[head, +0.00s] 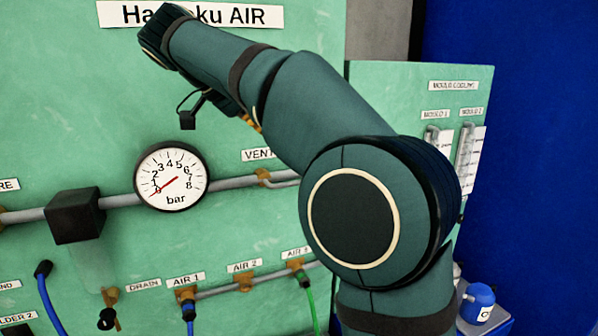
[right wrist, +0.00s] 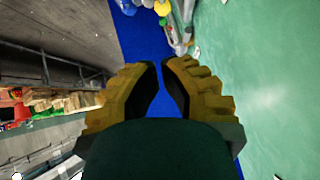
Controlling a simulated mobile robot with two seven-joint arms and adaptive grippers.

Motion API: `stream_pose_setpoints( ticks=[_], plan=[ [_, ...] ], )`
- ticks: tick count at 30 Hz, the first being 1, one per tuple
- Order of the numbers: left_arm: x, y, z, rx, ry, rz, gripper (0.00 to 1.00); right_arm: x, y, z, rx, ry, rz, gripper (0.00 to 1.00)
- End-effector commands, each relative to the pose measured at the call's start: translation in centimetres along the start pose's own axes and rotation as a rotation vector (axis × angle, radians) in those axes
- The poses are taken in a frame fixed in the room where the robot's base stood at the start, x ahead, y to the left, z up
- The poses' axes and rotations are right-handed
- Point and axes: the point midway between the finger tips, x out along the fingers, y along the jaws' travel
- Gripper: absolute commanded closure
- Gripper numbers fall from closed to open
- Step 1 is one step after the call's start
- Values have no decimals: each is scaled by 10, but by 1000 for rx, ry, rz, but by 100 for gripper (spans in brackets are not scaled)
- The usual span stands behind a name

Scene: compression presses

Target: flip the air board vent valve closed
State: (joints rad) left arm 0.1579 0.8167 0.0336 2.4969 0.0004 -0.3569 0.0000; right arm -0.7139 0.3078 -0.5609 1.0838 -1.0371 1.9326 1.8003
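The green air board (head: 60,110) fills most of the head view. Its VENT label (head: 258,155) shows just left of my right arm, with a brass fitting (head: 263,177) on the grey pipe below it. No vent valve handle can be made out; my arm covers the area right of the label. My right arm crosses in front of the board, and its gripper is mostly hidden in the head view. In the right wrist view my right gripper (right wrist: 161,68) has its yellow-brown fingers almost together, with nothing seen between them. My left gripper is not in view.
A pressure gauge (head: 172,176) reads near 0 bar. A black block (head: 75,215) sits on the pipe to its left. Valves labelled DRAIN, AIR 1, AIR 2 and AIR 3 line the lower board. A blue container (head: 478,302) stands at lower right.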

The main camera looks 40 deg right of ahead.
Motion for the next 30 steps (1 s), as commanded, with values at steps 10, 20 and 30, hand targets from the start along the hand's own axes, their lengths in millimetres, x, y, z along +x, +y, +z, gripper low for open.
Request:
stream_pose_setpoints(
  ticks=[10,20,30],
  plan=[
    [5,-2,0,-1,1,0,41,45,1,0,-1,0,3,100],
    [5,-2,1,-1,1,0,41,105,0,4,-4,0,2,100],
    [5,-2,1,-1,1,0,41,127,0,28,-2,-1,0,100]
  ],
)
